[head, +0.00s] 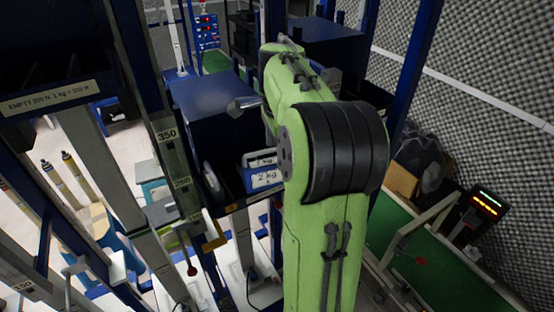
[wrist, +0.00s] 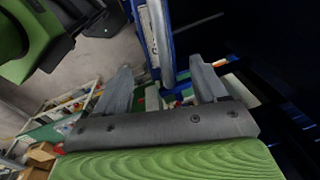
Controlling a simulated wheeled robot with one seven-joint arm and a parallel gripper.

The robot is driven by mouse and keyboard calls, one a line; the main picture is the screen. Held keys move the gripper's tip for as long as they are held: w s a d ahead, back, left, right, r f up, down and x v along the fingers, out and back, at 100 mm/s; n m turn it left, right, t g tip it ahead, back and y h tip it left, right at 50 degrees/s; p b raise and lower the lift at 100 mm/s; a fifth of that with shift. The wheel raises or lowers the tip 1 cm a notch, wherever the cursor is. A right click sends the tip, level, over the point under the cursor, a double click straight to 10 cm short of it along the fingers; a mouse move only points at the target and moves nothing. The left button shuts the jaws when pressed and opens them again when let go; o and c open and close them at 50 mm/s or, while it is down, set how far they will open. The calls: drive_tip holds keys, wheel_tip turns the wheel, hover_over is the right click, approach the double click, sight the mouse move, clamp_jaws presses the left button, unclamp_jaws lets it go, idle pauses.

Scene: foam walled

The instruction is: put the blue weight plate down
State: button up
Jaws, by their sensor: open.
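In the head view, a blue piece with a white "2 kg" label (head: 265,179) sits in a dark blue-edged holder, just left of my green arm. Another labelled blue piece is close behind it, partly covered. I cannot tell for sure which is the task's weight plate. In the wrist view, my gripper (wrist: 160,82) is open, its two grey fingers wide apart. A blue and white upright piece (wrist: 157,40) shows beyond and between the fingertips; I cannot tell whether it is the plate or touches a finger. The gripper's fingers are not clear in the head view.
A dark blue box-like cabinet (head: 205,105) stands behind the labelled pieces. Blue and grey posts with number tags (head: 167,135) rise at left, close to the holder. A green-topped bench (head: 440,270) and a red-lit display (head: 486,204) are at right, before a grey foam wall (head: 480,60).

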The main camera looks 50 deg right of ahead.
wheel_tip(320, 180, down, 3)
drive_tip(key=shift+w+f, duration=0.1)
drive_tip(key=shift+w, duration=0.05)
clamp_jaws()
idle(0.4)
idle(1.0)
